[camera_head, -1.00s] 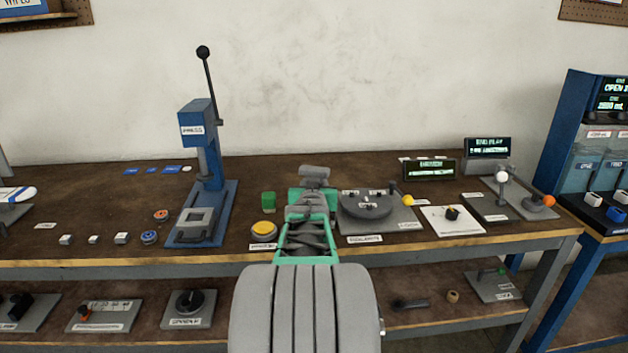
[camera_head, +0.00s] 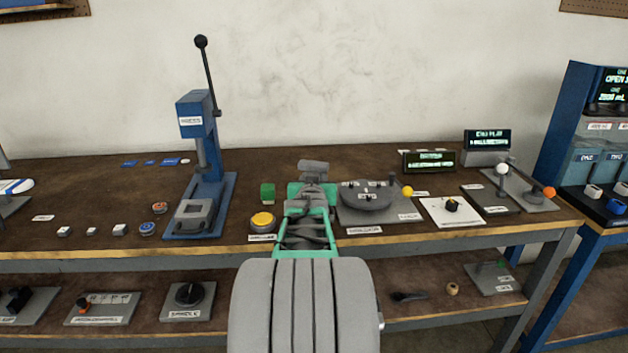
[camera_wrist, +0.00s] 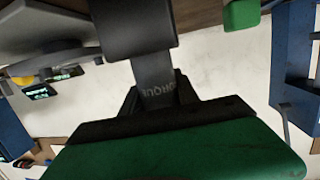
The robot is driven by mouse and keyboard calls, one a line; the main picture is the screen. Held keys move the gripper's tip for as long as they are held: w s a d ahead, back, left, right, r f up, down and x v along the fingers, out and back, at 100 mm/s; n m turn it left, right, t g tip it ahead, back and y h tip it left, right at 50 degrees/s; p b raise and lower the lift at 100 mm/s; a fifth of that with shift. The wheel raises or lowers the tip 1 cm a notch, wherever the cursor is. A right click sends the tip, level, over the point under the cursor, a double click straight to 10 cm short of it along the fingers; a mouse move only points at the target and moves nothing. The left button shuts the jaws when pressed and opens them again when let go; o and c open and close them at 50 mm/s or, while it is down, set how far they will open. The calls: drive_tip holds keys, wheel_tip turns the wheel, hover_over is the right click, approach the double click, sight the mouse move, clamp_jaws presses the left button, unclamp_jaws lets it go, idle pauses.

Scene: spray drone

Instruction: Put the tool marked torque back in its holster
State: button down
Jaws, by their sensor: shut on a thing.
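My gripper (camera_wrist: 158,98) is shut on the tool marked torque (camera_wrist: 160,86). In the wrist view its grey neck with the lettering stands between the dark jaws, and a broader dark grey part lies beyond it. In the head view, the grey end of the tool (camera_head: 314,166) shows above my green and grey wrist, over the bench top. My arm hides the jaws there. I cannot make out a holster in either view.
The workbench (camera_head: 90,180) carries a blue press (camera_head: 197,120) left of my arm, and a yellow button (camera_head: 262,221) and green block (camera_head: 268,192) close by. A round grey fixture (camera_head: 366,196) stands right of it. Several small panels fill the right side.

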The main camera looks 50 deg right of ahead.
drive_tip(key=c, duration=0.8)
unclamp_jaws()
drive_tip(key=shift+c, duration=0.2)
drive_tip(key=shift+f, duration=0.1)
